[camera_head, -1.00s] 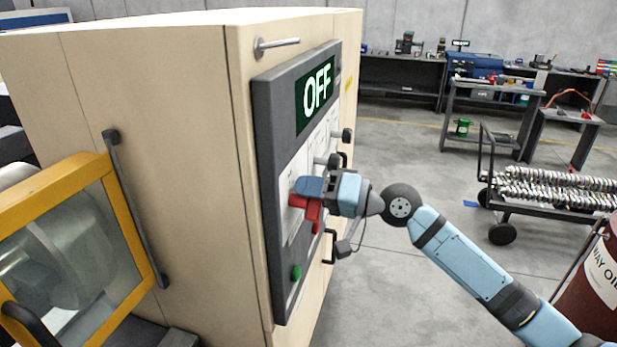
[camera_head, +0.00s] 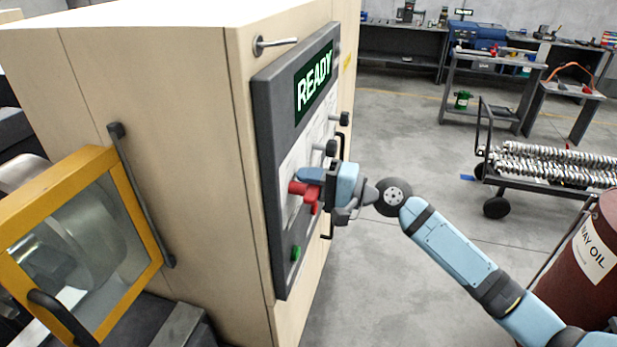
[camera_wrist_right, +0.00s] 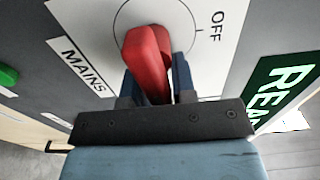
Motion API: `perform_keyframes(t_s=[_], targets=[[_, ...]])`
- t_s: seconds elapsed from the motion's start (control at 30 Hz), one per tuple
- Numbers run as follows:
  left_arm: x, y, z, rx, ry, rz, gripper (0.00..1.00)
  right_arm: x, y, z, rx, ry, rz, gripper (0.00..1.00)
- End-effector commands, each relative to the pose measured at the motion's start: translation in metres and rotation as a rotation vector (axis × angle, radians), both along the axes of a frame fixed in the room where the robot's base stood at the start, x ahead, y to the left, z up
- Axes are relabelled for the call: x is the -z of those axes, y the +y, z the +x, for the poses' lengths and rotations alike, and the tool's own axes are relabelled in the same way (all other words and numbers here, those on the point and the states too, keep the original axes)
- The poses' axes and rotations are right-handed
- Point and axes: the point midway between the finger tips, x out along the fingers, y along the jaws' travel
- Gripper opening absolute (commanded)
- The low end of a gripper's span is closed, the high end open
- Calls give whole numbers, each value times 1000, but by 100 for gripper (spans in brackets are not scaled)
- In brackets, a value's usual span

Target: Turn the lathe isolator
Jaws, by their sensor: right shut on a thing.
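The lathe isolator is a red handle (camera_head: 305,193) on the grey control panel (camera_head: 268,150) on the side of the beige cabinet. The panel display (camera_head: 313,81) reads READY in white on green. My right gripper (camera_head: 312,176) is at the panel, shut on the red handle. In the right wrist view the red handle (camera_wrist_right: 147,62) sits between the two blue fingers (camera_wrist_right: 156,85). A round dial mark surrounds it, with an OFF label (camera_wrist_right: 216,27) to its right and a MAINS label (camera_wrist_right: 82,68) to its left. My left gripper is not in view.
A green button (camera_head: 296,253) is low on the panel, and dark knobs (camera_head: 331,148) are beyond the handle. The yellow-framed lathe guard (camera_head: 85,235) is at left. A cart of metal parts (camera_head: 545,165) and an oil barrel (camera_head: 597,265) stand at right. Open floor lies between.

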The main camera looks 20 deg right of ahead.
Motion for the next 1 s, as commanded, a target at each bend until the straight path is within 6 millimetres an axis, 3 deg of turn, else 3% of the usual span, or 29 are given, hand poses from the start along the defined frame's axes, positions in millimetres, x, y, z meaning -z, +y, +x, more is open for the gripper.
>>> perform_keyframes(t_s=[0.53, 0.57, 0.63, 1.0], targets=[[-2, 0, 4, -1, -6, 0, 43, 5, 2, -2, -6, 15, 2, 1], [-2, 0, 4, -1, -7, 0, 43, 5, 2, -2, -6, 15, 2, 29], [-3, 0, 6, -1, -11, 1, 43, 4, 2, -1, -5, 14, 2, 43], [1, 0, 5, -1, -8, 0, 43, 3, -5, -4, -1, 10, 5, 43]])
